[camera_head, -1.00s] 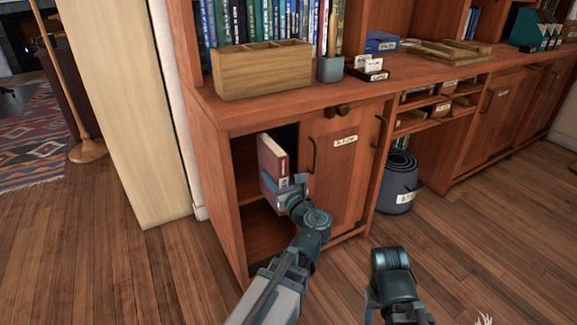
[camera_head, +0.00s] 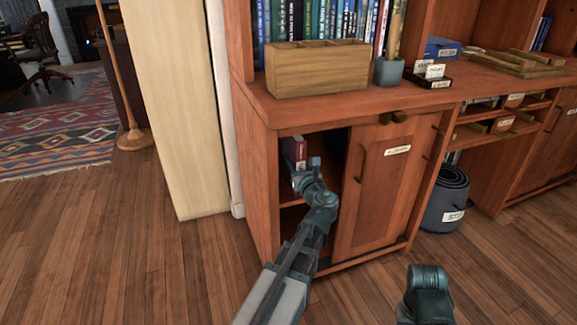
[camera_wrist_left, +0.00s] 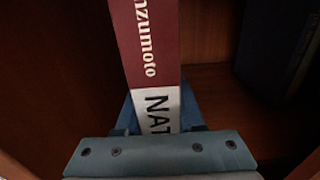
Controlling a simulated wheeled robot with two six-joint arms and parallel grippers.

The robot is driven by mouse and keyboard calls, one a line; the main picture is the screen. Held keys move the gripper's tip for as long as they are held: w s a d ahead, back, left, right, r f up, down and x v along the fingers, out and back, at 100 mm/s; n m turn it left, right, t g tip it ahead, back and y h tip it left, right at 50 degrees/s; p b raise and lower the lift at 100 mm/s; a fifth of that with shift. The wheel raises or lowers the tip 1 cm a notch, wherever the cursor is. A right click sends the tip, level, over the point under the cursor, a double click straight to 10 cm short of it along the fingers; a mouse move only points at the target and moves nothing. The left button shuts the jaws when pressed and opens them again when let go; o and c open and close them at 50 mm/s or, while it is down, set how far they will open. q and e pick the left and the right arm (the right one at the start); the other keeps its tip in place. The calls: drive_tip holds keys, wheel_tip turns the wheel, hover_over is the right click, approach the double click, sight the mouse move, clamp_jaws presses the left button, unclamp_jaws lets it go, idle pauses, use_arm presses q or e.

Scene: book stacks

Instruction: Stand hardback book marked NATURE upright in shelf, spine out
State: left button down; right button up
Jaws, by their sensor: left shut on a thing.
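The NATURE book (camera_head: 294,150) is a red hardback with a white band, and it stands roughly upright inside the open left compartment of the wooden cabinet shelf (camera_head: 290,205). My left gripper (camera_head: 303,176) is shut on its lower part. In the left wrist view the book's spine (camera_wrist_left: 148,45) faces the camera, with "nzumoto" and "NAT" readable; the rest of the word is hidden behind the gripper. The spine leans slightly in that view. Whether the book's bottom touches the shelf board is hidden. My right arm shows at the lower right, but its gripper is not visible.
A dark, book-like object (camera_wrist_left: 275,50) stands to the right inside the compartment in the left wrist view. The cabinet door (camera_head: 378,195) is just right of the opening. A wooden box (camera_head: 318,72) is on the counter above. A blue-grey bin (camera_head: 444,200) stands at right.

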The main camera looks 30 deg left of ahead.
use_arm(q)
drive_tip(key=x, duration=0.5)
drive_tip(key=shift+s+a+f, duration=0.2)
drive_tip(key=shift+s+a, duration=0.05)
drive_tip(key=shift+f+b, duration=1.75)
drive_tip(key=shift+b, duration=0.15)
drive_tip(key=shift+f, duration=0.2)
drive_tip(key=c, duration=0.5)
unclamp_jaws()
drive_tip(key=shift+r, duration=0.15)
drive_tip(key=shift+s+d+r, duration=0.1)
drive_tip(key=shift+s+d, duration=0.05)
drive_tip(key=v, duration=1.1)
drive_tip(key=shift+s+d, duration=0.25)
